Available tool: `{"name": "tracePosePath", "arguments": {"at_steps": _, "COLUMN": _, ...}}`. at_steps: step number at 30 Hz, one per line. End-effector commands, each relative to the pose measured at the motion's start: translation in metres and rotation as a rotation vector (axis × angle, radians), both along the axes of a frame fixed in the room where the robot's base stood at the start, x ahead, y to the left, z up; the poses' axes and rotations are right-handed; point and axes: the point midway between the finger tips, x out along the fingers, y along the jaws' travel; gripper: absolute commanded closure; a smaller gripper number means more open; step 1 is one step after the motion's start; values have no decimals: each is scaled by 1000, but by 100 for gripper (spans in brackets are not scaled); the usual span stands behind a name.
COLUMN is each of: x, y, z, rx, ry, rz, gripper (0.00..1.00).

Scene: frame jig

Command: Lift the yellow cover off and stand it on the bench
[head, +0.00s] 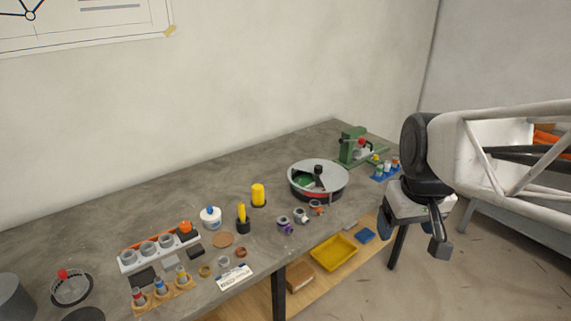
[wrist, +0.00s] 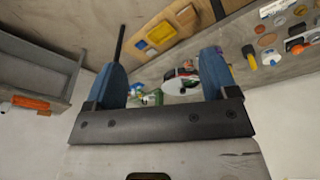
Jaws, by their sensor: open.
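A yellow cylinder, which I take for the yellow cover (head: 258,193), stands upright on a dark round base on the bench (head: 150,205), near the middle of the head view. What is under it is hidden. In the wrist view a yellow piece (wrist: 249,56), probably the same cover, shows small right of my fingers. My gripper (head: 412,232) is open and empty, off the right end of the bench and far from the cover. In the wrist view its two blue fingers (wrist: 164,65) stand wide apart.
A round grey tray (head: 334,193) with a dark upright piece and a green machine (head: 350,146) lie between my gripper and the cover. A yellow-handled tool in a black holder (head: 243,225) and a white bottle (head: 210,218) stand close by. Bare bench lies behind the cover.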

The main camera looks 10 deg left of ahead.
Motion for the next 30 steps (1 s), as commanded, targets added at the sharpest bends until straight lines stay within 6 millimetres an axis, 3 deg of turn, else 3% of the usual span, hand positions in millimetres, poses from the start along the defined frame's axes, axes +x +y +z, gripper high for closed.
{"name": "tracePosePath", "arguments": {"at_steps": 15, "x": 129, "y": 57, "z": 4, "rx": -42, "ry": 45, "rz": 312, "gripper": 21}}
{"name": "tracePosePath", "arguments": {"at_steps": 30, "x": 246, "y": 133, "z": -25, "rx": -76, "ry": 84, "rz": 613, "gripper": 21}}
